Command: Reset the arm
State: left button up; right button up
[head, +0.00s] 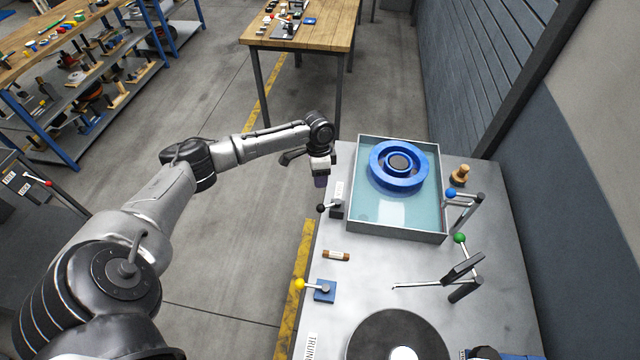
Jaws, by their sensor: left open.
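My left arm reaches in from the left, and my left gripper (320,181) hangs at the left edge of the metal bench (375,263), beside the tray. It is small in the picture and points down. Its jaws are open, and I see nothing held in them. It is apart from the black-knobbed lever (335,208) just below it. My right gripper is not clearly in view.
A water tray (388,211) holds a blue ring-shaped wheel (399,166). Levers with blue (451,193), green (460,238) and yellow (299,284) knobs stand on the bench. A dark turntable (372,338) is at the front. Open floor lies left.

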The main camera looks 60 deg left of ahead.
pick_arm(q)
jog(key=shift+r, duration=0.35)
dwell(0.4)
